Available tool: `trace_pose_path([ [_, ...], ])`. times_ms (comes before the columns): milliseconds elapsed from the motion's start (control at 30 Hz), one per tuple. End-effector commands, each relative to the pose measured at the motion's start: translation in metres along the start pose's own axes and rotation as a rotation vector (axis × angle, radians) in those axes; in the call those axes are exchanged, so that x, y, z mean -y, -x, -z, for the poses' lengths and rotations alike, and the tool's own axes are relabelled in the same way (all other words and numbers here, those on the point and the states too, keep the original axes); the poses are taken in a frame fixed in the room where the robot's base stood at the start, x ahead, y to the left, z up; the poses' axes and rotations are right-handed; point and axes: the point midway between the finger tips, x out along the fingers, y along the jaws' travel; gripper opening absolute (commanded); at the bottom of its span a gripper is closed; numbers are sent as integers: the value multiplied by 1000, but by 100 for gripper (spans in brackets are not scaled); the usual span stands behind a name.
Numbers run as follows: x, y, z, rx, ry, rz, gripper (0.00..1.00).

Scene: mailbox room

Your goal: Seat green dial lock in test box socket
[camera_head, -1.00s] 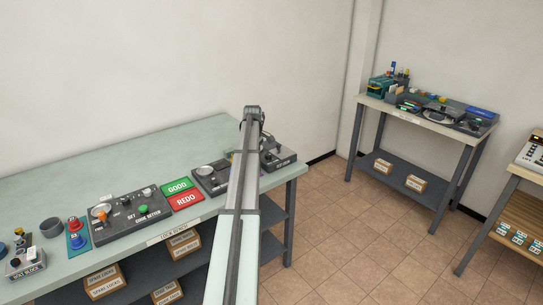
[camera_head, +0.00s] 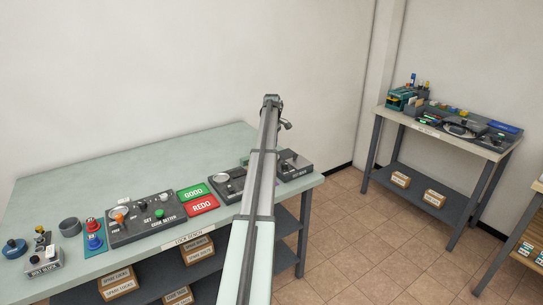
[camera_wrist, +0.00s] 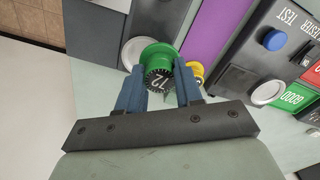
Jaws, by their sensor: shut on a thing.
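In the wrist view, my gripper (camera_wrist: 160,84) has its two blue fingers closed around a green dial lock (camera_wrist: 157,58). The lock has a dark numbered dial face toward the camera. In the head view, the gripper and lock are mostly hidden behind my arm; only a small grey part shows right of the arm's top. I cannot tell whether the lock touches a socket.
The back of the bench is clear. In the wrist view, a purple strip (camera_wrist: 207,32) and yellow part (camera_wrist: 197,70) lie near the lock.

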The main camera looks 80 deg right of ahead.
Motion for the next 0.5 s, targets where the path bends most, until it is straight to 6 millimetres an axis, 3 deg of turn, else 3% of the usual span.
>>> trace_pose_path([
  [33,-12,3,5,1,0,2,5],
  [200,-28,5,12,4,-1,9,5],
  [500,-30,1,13,8,-2,19,5],
])
